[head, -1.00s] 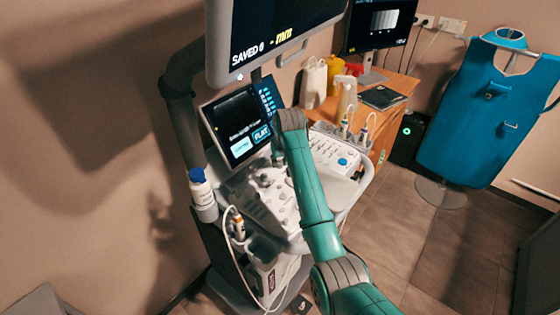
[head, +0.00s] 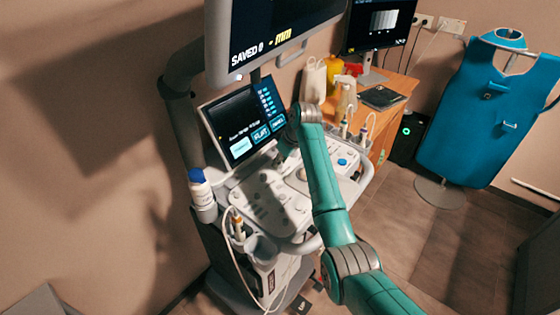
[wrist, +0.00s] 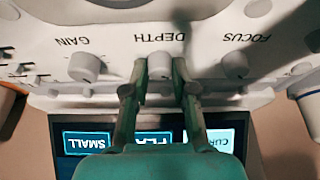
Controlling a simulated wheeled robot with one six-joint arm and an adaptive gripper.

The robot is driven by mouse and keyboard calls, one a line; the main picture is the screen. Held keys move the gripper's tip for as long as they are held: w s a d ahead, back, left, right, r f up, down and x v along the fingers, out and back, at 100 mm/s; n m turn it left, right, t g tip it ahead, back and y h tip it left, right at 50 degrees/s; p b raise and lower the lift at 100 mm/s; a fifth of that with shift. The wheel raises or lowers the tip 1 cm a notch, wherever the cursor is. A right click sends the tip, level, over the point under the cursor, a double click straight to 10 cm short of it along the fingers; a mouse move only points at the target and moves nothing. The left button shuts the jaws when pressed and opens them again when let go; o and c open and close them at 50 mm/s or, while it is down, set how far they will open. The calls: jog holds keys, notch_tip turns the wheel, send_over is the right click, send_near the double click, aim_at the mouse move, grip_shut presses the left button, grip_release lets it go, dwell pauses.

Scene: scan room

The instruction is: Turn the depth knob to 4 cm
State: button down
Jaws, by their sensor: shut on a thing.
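The depth knob (wrist: 160,68) is a pale round knob by the upside-down DEPTH label in the wrist view. My gripper (wrist: 160,72) has one finger on each side of it and is shut on it. The gain knob (wrist: 86,67) and the focus knob (wrist: 235,65) stand on either side, clear of the fingers. I cannot read a depth value or see a pointer mark on the knob. In the head view the console panel (head: 262,207) shows, but my arm hides the depth knob there.
The console's touch screen (head: 237,120) stands just behind the knobs; its SMALL button (wrist: 87,141) shows in the wrist view. A large monitor (head: 270,45) hangs above. A white bottle with a blue cap (head: 202,192) stands at the console's left. A wooden desk (head: 385,118) is behind.

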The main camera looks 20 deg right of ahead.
jog(key=shift+n, duration=0.4)
jog(key=c, duration=0.9)
grip_release()
jog(key=shift+c, duration=0.2)
jog(key=v, duration=1.2)
jog(key=shift+w, duration=0.1)
